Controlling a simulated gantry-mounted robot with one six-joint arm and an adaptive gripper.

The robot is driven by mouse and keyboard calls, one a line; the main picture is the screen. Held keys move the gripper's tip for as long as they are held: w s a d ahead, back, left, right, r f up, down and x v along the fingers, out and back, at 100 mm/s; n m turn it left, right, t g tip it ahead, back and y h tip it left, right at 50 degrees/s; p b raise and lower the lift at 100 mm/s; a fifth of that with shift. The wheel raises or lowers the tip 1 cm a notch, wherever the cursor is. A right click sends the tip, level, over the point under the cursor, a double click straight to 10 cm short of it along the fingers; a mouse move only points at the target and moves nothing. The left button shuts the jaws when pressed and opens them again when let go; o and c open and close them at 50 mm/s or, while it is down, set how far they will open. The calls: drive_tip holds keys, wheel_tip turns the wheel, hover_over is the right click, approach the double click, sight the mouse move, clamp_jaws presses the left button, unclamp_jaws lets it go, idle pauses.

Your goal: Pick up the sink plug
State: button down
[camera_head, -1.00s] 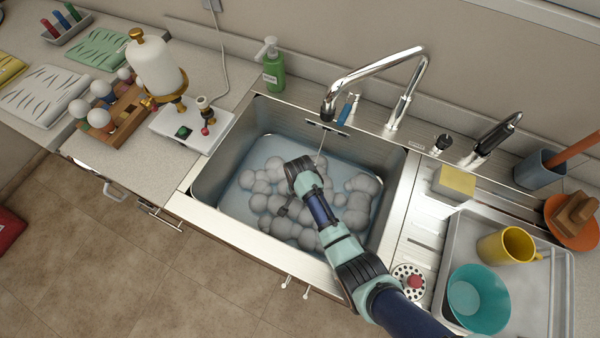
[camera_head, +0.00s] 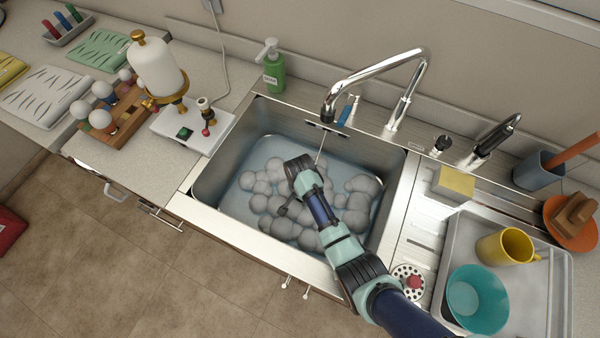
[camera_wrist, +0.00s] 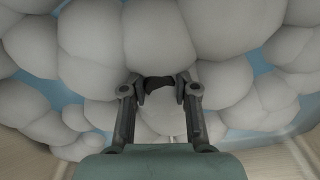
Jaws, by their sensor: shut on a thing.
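In the head view my gripper (camera_head: 300,176) reaches down into the sink among the grey-white foam balls (camera_head: 275,200). In the wrist view my gripper (camera_wrist: 158,88) has its two fingers closed on a small dark piece, which looks like the sink plug (camera_wrist: 158,82). Foam surrounds it, so most of its shape is hidden. In the head view my own arm covers the plug. A thin line, seemingly the plug's chain (camera_head: 321,146), runs from the sink's back wall down toward my gripper.
The metal sink (camera_head: 213,170) holds bluish water under the foam. A curved tap (camera_head: 385,65) rises behind it and overhangs its back edge. A green soap bottle (camera_head: 273,70) stands at back left. A draining tray with a yellow mug (camera_head: 507,246) and teal bowl (camera_head: 478,300) is at right.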

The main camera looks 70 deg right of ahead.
wheel_tip(320, 180, up, 19)
drive_tip(key=p, duration=0.5)
drive_tip(key=shift+p, duration=0.4)
